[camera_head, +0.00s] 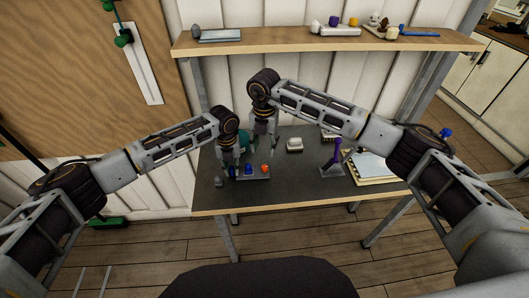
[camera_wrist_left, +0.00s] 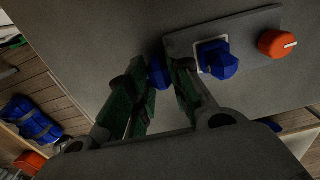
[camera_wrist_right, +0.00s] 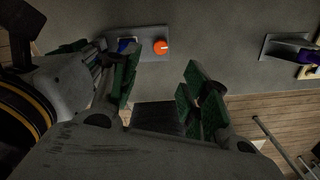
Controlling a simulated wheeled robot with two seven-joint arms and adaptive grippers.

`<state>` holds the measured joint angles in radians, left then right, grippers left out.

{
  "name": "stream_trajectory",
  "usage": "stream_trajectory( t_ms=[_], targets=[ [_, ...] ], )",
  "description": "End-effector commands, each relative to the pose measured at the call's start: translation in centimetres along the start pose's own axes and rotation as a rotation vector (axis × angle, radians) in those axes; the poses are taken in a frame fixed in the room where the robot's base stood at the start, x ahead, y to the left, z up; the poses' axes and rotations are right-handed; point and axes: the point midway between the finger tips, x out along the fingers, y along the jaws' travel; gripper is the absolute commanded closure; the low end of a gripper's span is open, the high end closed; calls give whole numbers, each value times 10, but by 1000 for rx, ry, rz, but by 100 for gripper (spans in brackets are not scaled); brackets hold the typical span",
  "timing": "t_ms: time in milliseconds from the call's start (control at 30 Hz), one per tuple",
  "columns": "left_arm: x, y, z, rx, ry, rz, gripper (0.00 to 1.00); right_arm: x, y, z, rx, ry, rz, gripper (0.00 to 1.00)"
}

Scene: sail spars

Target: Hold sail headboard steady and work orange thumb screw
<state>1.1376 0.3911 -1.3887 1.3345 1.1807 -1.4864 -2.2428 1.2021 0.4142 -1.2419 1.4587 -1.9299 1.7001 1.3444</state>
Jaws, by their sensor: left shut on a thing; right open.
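A grey plate (camera_wrist_left: 190,46) lies on the dark table, with a blue knob (camera_wrist_left: 217,58) in a pale square frame and an orange thumb screw (camera_wrist_left: 277,43) with a white line. I take the plate as the headboard, but cannot be sure. My left gripper (camera_head: 231,168) is shut on a small blue part (camera_wrist_left: 157,72) at the plate's left end; its fingers hide some of it. My right gripper (camera_head: 264,150) is open and empty above the table, behind the plate. In the right wrist view the orange thumb screw (camera_wrist_right: 160,47) lies beyond its fingertips, apart from them.
A whitish block (camera_head: 294,144), a purple-handled tool (camera_head: 335,158) and a stack of pale sheets (camera_head: 372,167) are on the table, right of the plate. A shelf (camera_head: 330,44) with small items runs above. The table's front middle is clear.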

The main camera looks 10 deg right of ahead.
Motion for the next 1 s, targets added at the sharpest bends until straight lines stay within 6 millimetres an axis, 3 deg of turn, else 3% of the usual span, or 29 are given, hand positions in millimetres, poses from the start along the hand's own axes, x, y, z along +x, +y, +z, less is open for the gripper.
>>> stream_trajectory(
  t_ms=[200,633,667,800,833,1000],
  targets=[
    [2,1,-1,-1,2,2,100,-14,0,0,1,-1,0,54],
    [2,1,-1,-1,2,2,100,-16,0,0,1,0,0,54],
    [2,1,-1,-1,2,2,77,-16,0,0,1,0,0,54],
    [2,1,-1,-1,2,2,59,-16,0,0,1,0,0,54],
    [2,1,0,-1,2,1,55,-16,0,0,1,0,0,54],
    [1,0,0,0,1,1,54,-16,0,0,1,0,0,54]
  ],
)
